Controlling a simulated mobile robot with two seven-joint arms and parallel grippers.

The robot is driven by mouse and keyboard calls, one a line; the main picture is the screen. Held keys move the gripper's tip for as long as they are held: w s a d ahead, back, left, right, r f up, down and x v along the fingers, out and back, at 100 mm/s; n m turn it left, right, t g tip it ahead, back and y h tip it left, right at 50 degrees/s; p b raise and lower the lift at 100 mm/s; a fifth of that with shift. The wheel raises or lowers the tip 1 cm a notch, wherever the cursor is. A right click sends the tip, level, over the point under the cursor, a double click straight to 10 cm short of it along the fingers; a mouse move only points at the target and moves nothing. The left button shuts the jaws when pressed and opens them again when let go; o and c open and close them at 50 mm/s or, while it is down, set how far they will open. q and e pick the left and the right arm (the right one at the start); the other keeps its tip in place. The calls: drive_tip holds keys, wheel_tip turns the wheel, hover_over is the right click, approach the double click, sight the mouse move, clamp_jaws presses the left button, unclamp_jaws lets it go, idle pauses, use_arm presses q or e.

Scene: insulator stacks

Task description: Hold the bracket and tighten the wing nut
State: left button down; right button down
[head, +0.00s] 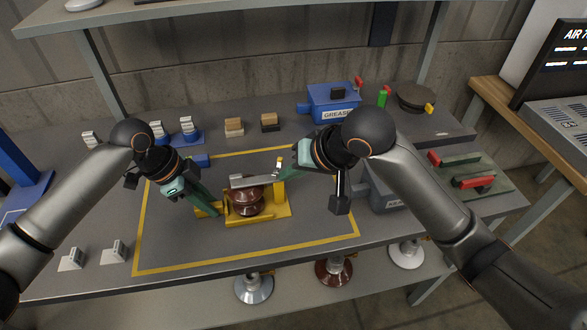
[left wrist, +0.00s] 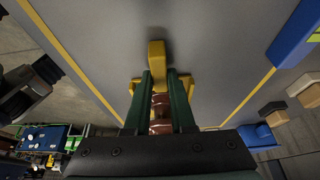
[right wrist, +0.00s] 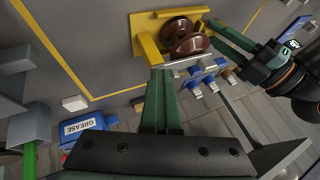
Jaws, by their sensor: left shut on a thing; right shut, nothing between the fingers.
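The yellow bracket (head: 277,212) stands on the bench inside a yellow outline and cradles a brown ribbed insulator (head: 247,203). A grey metal bar (head: 252,181) lies across its top. My left gripper (head: 213,207) is shut on the bracket's left end; in the left wrist view a yellow bracket part (left wrist: 157,58) shows between its fingers. My right gripper (head: 281,178) is shut and empty, its tips close beside the bracket's right post (head: 279,192). In the right wrist view the shut fingers (right wrist: 160,74) reach toward the bracket (right wrist: 143,38). A small light piece tops the post; I cannot tell if it is the wing nut.
A blue grease box (head: 333,104) stands behind on the right, near a dark round pan (head: 416,98). Small blocks (head: 234,127) and blue-based pieces (head: 189,129) line the back. Light grey clips (head: 114,252) lie at front left. The outlined area's front is clear.

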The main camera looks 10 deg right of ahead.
drive_tip(key=shift+s+a, duration=0.1)
drive_tip(key=shift+a, duration=1.85)
drive_tip(key=shift+w, duration=0.2)
idle(0.4)
